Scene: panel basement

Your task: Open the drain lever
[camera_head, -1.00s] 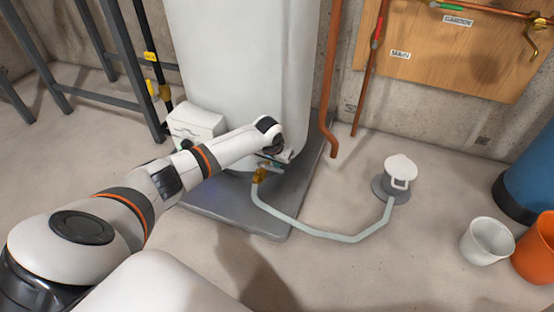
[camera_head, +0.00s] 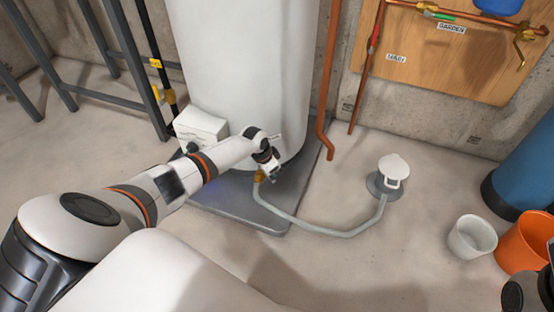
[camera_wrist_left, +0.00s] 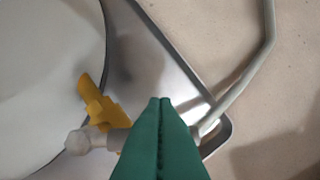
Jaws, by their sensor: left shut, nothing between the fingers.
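The yellow drain lever (camera_wrist_left: 90,93) sits on a valve at the foot of the white tank (camera_head: 240,70). In the left wrist view it slants up and left from the grey valve fitting (camera_wrist_left: 80,141); part of the valve is hidden behind my fingers. In the head view the yellow valve (camera_head: 259,176) is small and partly covered. My left gripper (camera_wrist_left: 160,101) is shut and empty, its green fingertips to the right of the lever in the wrist view. In the head view my left gripper (camera_head: 273,173) points down beside the valve. I cannot tell whether it touches.
A pale hose (camera_head: 335,234) runs from the valve to a floor drain (camera_head: 383,185). The tank stands on a grey tray (camera_head: 250,211). A white box (camera_head: 202,126) is left of the tank. White (camera_head: 472,238) and orange (camera_head: 522,243) buckets stand right. The floor in front is clear.

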